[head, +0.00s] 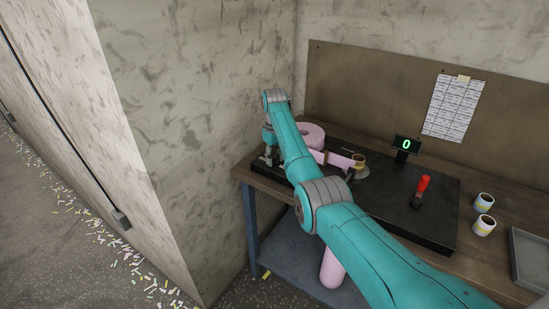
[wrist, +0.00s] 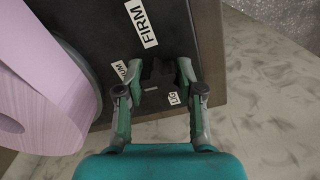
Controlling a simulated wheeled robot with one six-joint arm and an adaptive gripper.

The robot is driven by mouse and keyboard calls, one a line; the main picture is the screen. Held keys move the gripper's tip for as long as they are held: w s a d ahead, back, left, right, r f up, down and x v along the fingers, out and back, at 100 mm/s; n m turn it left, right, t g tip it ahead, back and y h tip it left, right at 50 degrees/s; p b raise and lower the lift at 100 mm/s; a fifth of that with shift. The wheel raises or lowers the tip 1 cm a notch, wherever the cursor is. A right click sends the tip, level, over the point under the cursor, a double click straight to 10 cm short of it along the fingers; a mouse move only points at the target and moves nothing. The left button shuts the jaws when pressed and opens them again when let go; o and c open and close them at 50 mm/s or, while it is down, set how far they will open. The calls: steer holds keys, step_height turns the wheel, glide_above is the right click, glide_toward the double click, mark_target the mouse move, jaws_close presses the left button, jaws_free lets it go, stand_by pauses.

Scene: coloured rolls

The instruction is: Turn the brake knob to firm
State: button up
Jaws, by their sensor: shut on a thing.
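The brake knob (wrist: 158,72) is a small black piece on the dark machine plate, seen in the wrist view. My gripper (wrist: 160,80) is shut on it, one finger on each side. A white "FIRM" label (wrist: 141,23) lies beyond the knob, up and left. A label ending in "UM" (wrist: 120,70) is partly hidden by the left finger. A label starting "LIG" (wrist: 174,98) is partly hidden by the right finger. I cannot tell which label the knob points at. In the head view my gripper (head: 268,156) is at the plate's far left end, and my arm hides the knob.
A large pink roll (wrist: 35,85) stands close left of my gripper; it also shows in the head view (head: 313,132). The wall is close to the left. Further right are a red-handled lever (head: 423,184), a display reading 0 (head: 406,144) and small rolls (head: 485,201).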

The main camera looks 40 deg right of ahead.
mark_target(274, 156)
steer(key=m, duration=0.4)
steer(key=shift+m, duration=0.3)
steer(key=m, duration=0.9)
steer(key=shift+w+m, duration=0.1)
steer(key=shift+m, duration=1.7)
steer(key=o, duration=1.2)
steer(key=shift+c, duration=0.2)
step_height(274, 156, up, 12)
steer(key=shift+a, duration=0.1)
